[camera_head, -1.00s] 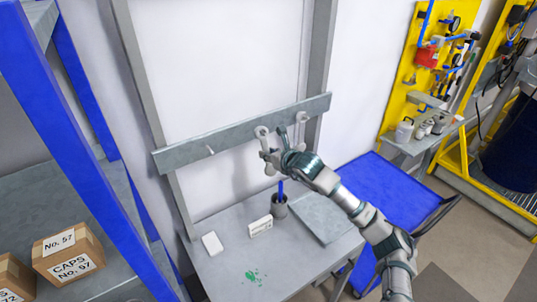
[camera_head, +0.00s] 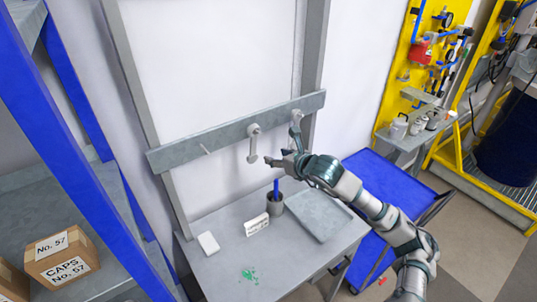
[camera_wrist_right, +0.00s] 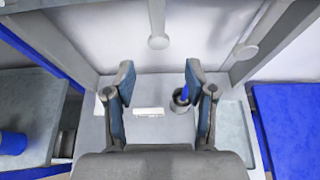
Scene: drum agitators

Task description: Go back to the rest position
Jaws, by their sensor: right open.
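My right gripper (camera_head: 282,148) is open with nothing between its fingers. In the head view it is over the back of the grey table (camera_head: 215,270), in front of the grey wall rail (camera_head: 180,153). A pale grey hanging piece with a round end (camera_head: 253,143) is on the rail, left of the gripper. A second one (camera_head: 296,114) is further right, partly hidden by the gripper. The wrist view shows the open fingers (camera_wrist_right: 159,75) apart from both pieces, which are ahead. My left gripper is not in view.
On the table are a dark cup (camera_head: 276,207) with a blue item, a white label block (camera_head: 256,224), a white pad (camera_head: 208,243) and a grey tray (camera_head: 318,216). A blue cart (camera_head: 385,190) stands right. A blue-framed shelf with boxes (camera_head: 62,257) stands left.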

